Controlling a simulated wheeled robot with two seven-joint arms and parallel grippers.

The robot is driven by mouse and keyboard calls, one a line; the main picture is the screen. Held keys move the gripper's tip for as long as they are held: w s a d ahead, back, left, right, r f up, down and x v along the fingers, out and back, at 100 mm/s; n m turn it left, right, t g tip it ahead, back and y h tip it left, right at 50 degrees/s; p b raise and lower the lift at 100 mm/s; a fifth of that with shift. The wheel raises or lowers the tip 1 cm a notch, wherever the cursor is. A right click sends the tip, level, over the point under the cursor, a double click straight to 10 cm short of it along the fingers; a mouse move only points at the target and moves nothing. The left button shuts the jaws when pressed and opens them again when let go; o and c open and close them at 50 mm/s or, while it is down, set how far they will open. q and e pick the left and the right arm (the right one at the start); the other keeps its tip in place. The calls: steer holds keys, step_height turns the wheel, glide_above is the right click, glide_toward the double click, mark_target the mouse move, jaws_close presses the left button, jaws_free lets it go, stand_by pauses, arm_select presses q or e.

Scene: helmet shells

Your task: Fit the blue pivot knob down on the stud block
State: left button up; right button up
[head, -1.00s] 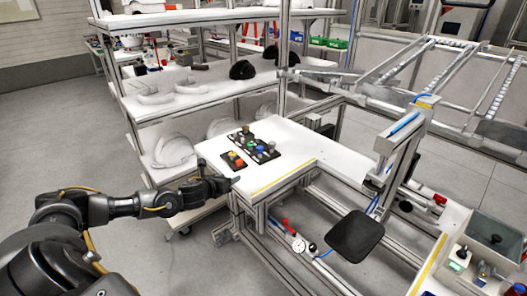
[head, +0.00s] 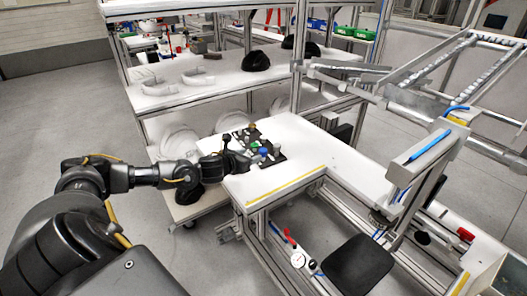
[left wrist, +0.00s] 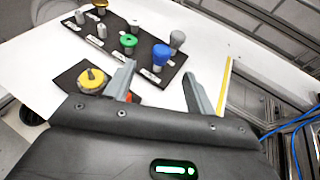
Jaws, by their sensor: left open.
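The blue pivot knob (left wrist: 161,55) stands upright on the long black board (left wrist: 146,66) with white labels; it also shows in the head view (head: 263,151). My left gripper (left wrist: 160,90) is open, its two fingers either side of the line to the blue knob, and nothing is between the tips. In the head view my left gripper (head: 238,161) is over the table, left of the board. A smaller dark block (left wrist: 68,82), which may be the stud block, carries a yellow knob (left wrist: 92,80). A red piece there is mostly hidden by a finger. My right gripper is not seen.
A green knob (left wrist: 129,41), a grey knob (left wrist: 177,38) and several small posts stand close to the blue knob. The white table (head: 330,157) is clear to the right of the board. A shelf rack (head: 190,90) stands behind.

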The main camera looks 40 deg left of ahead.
mark_target(263, 150)
arm_select(q)
steer(key=x, duration=0.4)
steer(key=shift+w+d, duration=0.25)
steer(key=shift+w, duration=0.1)
steer(key=shift+w+f+p, duration=0.15)
steer(key=shift+w+p, duration=0.05)
steer(key=shift+p, duration=0.1)
steer(key=shift+a, duration=0.1)
steer(key=shift+w, duration=0.2)
steer(key=shift+p+x, duration=0.8)
steer(key=shift+x, duration=1.5)
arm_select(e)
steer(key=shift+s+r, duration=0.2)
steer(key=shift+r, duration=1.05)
arm_select(q)
steer(key=shift+s, duration=0.1)
steer(key=c, duration=1)
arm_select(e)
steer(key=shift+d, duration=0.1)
